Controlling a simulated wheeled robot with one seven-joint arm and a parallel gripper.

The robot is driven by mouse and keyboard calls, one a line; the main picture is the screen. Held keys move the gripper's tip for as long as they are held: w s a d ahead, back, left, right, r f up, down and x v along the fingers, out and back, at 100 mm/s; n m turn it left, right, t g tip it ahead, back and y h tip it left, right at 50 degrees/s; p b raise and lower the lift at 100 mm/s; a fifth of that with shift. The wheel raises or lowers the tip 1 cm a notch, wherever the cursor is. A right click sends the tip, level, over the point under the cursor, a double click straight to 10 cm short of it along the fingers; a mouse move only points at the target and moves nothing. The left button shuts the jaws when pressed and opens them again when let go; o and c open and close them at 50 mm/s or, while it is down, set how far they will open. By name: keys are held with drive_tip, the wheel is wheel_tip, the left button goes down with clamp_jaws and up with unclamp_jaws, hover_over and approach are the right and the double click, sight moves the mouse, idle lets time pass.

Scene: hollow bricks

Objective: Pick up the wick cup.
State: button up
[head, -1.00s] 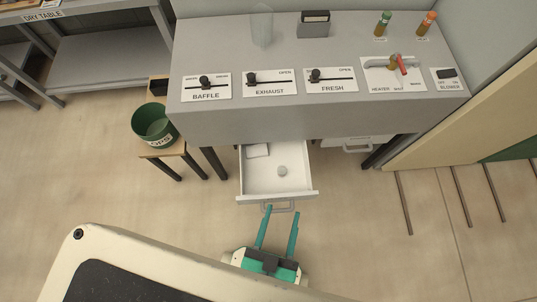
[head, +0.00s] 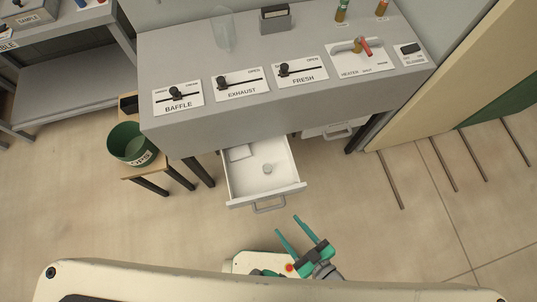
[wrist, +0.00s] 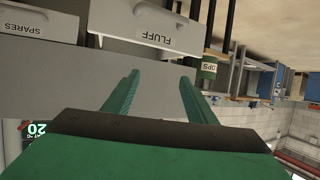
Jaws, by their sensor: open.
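A small round pale object (head: 267,168), which may be the wick cup, sits inside the pulled-out white drawer (head: 238,201). A flat white piece (head: 240,153) lies at the drawer's back left. My gripper (head: 287,225) is open and empty, in front of the drawer and just apart from its handle (head: 269,207). Its teal fingers slant up and left. In the wrist view my gripper (wrist: 150,85) shows spread fingers with nothing between them. There the drawer front (wrist: 155,27) labelled FLUFF appears upside down; the small object is not visible.
The grey control bench (head: 280,103) overhangs the drawer's back. A shut drawer (head: 330,133) is to the right; the SPARES front (wrist: 35,30) shows in the wrist view. A green bin (head: 132,145) stands on a stool at left. Rods (head: 390,180) lie on the right floor.

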drive_tip(key=w+d+f+n+g+y, duration=0.1)
drive_tip(key=w+d+f+n+g, duration=0.1)
drive_tip(key=w+f, duration=0.1)
drive_tip(key=n+g+y, duration=0.3)
drive_tip(key=n+g, duration=0.2)
approach(264, 167)
drive_tip(key=x, duration=0.5)
drive_tip(key=shift+a+r, duration=0.25)
drive_tip(key=shift+r, duration=0.05)
drive_tip(key=c, duration=1.1)
